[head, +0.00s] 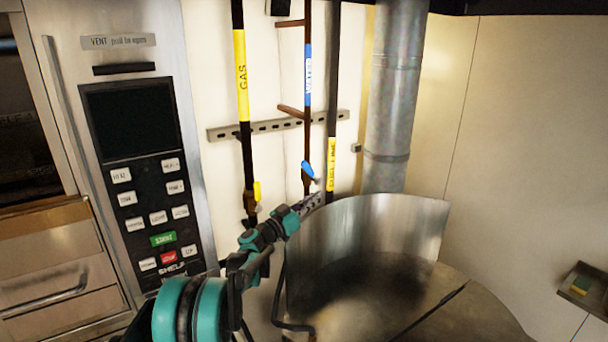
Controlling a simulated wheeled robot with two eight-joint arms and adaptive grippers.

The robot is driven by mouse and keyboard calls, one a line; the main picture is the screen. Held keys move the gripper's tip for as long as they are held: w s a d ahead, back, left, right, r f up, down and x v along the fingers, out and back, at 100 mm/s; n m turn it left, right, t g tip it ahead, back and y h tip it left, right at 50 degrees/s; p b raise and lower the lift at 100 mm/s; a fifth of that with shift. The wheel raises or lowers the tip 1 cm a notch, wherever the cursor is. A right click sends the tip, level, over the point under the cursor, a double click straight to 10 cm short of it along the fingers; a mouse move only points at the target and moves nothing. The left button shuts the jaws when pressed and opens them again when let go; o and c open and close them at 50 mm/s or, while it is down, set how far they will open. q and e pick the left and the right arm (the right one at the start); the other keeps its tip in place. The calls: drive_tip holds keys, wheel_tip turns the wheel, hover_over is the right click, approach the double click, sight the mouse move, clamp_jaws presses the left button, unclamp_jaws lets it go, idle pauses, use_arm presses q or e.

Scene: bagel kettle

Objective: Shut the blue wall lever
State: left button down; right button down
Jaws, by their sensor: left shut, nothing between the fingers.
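The blue wall lever (308,170) is on the brown vertical pipe with the blue label (308,75), at the middle of the head view. Its short handle slants down to the right across the pipe. My left gripper (314,201) is just below the lever, its fingers shut and pointing up and right. It looks empty. I cannot tell whether the fingertips touch the lever or the pipe. The lower end of the pipe is hidden behind the gripper. My right gripper is not in view.
A yellow lever (257,191) is on the gas pipe (242,90) to the left. A third pipe (332,110) runs close on the right. A large round kettle (400,225) stands below. A button panel (150,190) is at the left.

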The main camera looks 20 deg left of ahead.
sight(311, 173)
use_arm(q)
drive_tip(key=w+d+y+p, duration=0.4)
drive_tip(key=d+y, duration=0.1)
drive_tip(key=y, duration=0.5)
drive_tip(key=s+d+r+n+g+y+p, duration=0.1)
drive_tip(key=s+d+r+g+y+p, duration=0.1)
drive_tip(key=s+r+y+p, duration=0.65)
drive_tip(key=w+a+r+y, duration=0.1)
drive_tip(key=w+a+y, duration=0.2)
drive_tip(key=w+a, duration=0.3)
drive_tip(key=shift+w+a+r, duration=0.15)
drive_tip(key=shift+w+a, duration=0.15)
drive_tip(key=shift+a, duration=0.7)
drive_tip(key=shift+s+n+b, duration=0.1)
drive_tip(key=shift+n+b, duration=0.2)
